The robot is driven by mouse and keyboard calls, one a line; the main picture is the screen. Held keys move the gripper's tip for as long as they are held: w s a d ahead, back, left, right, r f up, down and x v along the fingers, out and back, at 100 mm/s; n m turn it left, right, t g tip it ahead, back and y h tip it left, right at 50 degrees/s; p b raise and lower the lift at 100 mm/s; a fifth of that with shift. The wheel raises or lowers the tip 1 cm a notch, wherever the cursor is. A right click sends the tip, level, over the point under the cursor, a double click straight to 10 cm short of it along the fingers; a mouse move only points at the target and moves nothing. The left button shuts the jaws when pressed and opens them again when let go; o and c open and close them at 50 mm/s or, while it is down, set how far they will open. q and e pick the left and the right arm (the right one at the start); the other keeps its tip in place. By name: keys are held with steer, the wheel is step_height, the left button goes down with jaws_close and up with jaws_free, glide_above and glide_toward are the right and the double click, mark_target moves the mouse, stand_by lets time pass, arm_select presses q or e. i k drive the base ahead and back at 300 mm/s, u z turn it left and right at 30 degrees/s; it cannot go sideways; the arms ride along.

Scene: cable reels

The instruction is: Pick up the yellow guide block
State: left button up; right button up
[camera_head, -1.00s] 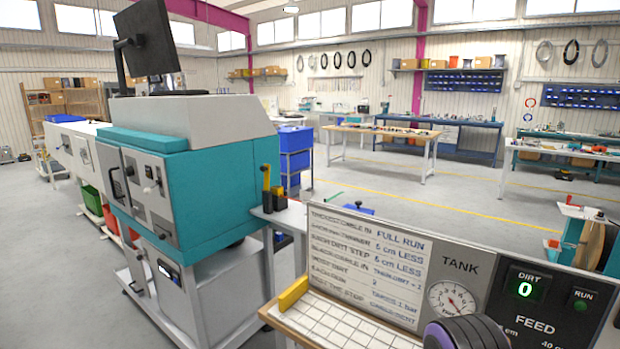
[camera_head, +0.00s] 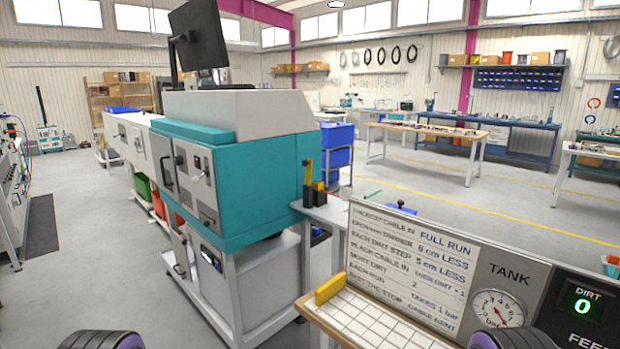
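The yellow guide block (camera_head: 330,288) is a small bar. It lies at the back left edge of a white gridded board (camera_head: 376,325) in front of the instruction panel, low in the middle of the head view. Neither of my grippers is in view. Dark rounded parts with purple rings, which look like parts of my arms, show at the bottom left and bottom right, both apart from the block.
A teal and white machine (camera_head: 240,180) stands left of the board. Upright yellow and black pieces (camera_head: 309,184) stand on its side shelf (camera_head: 330,214). The instruction panel (camera_head: 415,255) with gauge and display rises behind the board. Open floor (camera_head: 80,270) lies left.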

mark_target(318, 185)
steer(key=u, duration=0.65)
steer(key=i, duration=0.75)
steer(key=u, duration=1.25)
steer(key=i, duration=1.7)
steer(key=z, duration=4.35)
steer(key=k, duration=0.35)
steer(key=u, duration=0.1)
